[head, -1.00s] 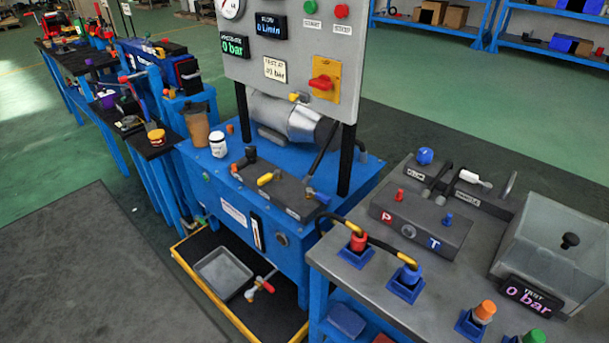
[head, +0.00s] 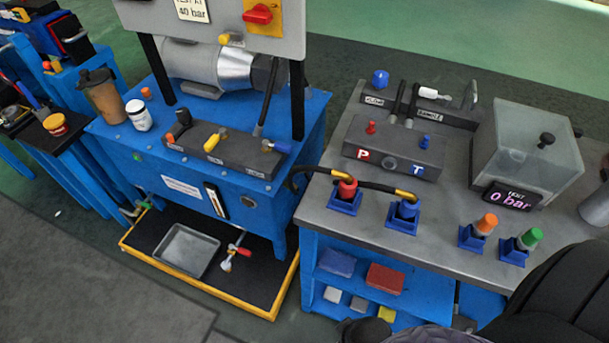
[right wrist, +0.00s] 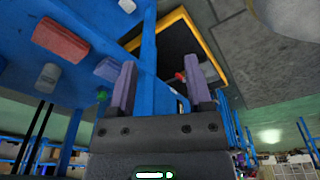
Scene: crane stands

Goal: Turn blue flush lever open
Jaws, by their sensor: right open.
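The block's labels are too small to read surely. My right gripper (right wrist: 162,88) shows in the right wrist view with its two fingers apart and nothing between them. It is low, near the bench's shelf, and away from the blue lever. My left gripper is not in view.
The grey bench (head: 330,212) stands right of the power unit, with hose couplings and a clear test box (head: 525,150). A gauge panel on black posts rises behind the valve block. A yellow-edged drip tray (head: 200,291) lies below. Dark floor is free at front left.

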